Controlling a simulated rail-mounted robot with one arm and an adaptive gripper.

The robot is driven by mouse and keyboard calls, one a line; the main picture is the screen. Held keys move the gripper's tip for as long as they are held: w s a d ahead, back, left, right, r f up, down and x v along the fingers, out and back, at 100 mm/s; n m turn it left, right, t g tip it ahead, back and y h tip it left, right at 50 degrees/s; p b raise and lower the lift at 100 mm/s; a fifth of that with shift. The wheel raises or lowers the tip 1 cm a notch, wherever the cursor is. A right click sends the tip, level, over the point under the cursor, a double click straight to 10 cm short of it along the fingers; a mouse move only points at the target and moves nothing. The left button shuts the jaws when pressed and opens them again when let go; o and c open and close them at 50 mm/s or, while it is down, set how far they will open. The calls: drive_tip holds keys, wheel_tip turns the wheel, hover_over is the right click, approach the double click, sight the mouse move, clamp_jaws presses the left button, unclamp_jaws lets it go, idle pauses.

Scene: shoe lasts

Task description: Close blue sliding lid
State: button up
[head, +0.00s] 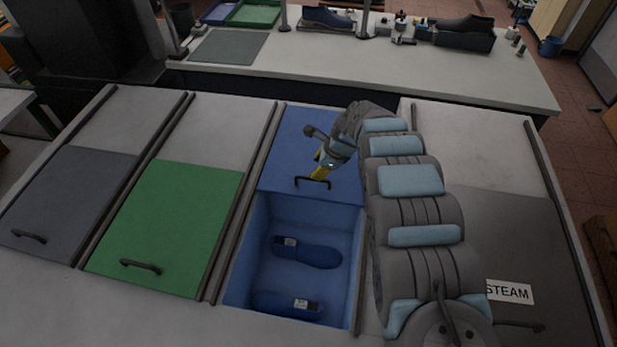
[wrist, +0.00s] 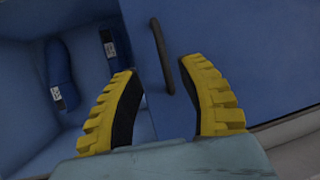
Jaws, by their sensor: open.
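The blue sliding lid (head: 285,150) is slid back, and the front of its blue compartment (head: 345,225) is uncovered in the head view. The lid's dark handle (head: 313,183) is near the lid's front edge. It also shows in the wrist view (wrist: 161,55), ahead of and between my fingers. My gripper (head: 320,173) is above the lid, close to the handle. In the wrist view its yellow fingers (wrist: 158,95) are spread apart with nothing held between them. I cannot tell whether a finger touches the handle.
Two blue shoe lasts (head: 306,251) (head: 287,304) lie in the open compartment. A green lid (head: 180,215) and a grey lid (head: 70,200) are shut to the left. A grey lid marked STEAM (head: 500,230) is to the right. A bench (head: 400,70) with shoe lasts stands behind.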

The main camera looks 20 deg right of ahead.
sight(308, 178)
drive_tip(key=shift+b+x, duration=0.75)
drive_tip(key=shift+x, duration=1.8)
drive_tip(key=shift+b+x, duration=1.5)
drive_tip(key=shift+x, duration=0.2)
clamp_jaws()
